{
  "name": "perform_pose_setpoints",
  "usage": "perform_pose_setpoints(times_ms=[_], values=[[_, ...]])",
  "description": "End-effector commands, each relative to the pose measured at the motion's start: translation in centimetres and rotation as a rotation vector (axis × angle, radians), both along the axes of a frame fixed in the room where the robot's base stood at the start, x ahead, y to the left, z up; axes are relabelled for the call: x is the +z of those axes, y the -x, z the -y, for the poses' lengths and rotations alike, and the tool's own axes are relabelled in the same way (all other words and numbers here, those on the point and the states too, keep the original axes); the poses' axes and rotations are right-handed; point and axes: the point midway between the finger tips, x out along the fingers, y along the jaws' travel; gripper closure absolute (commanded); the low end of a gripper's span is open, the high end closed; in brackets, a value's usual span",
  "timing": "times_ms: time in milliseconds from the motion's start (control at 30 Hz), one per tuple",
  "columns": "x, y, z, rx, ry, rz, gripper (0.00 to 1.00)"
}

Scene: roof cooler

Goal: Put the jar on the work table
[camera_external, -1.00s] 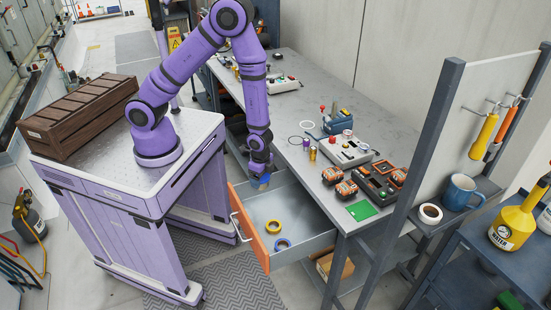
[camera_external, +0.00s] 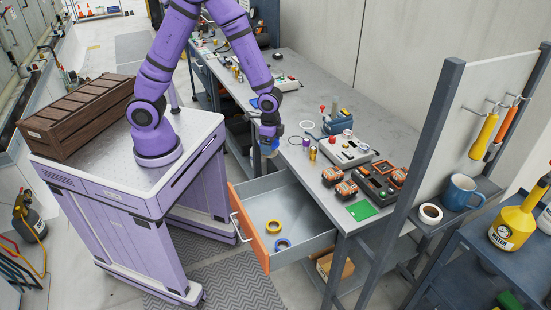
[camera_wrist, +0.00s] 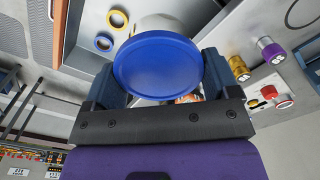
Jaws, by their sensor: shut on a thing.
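A jar with a round blue lid (camera_wrist: 158,66) fills the middle of the wrist view, and its pale body shows behind the lid. My gripper (camera_external: 269,144) is shut on the jar (camera_external: 268,150), with one finger on each side of it. In the external view the jar is small and partly hidden by the gripper. It is held in the air near the left edge of the grey work table (camera_external: 385,130), above the back end of the open drawer.
The open drawer (camera_external: 300,203) with an orange front holds a yellow and a blue tape roll. Small yellow and purple cylinders (camera_external: 312,153), a control box (camera_external: 344,150), power-tool batteries and a green card (camera_external: 362,210) stand on the table. The table's middle has bare patches.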

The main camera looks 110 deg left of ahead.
Motion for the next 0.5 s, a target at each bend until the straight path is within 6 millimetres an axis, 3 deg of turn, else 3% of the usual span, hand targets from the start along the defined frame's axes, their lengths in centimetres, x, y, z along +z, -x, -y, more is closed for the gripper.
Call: perform_pose_setpoints(times_ms=[267, 500], values=[[-0.2, -1.7, -9.1, 0.312, -0.002, -0.003, 0.49], [-0.3, -1.2, -20.3, 0.672, -0.002, -0.004, 0.49]])
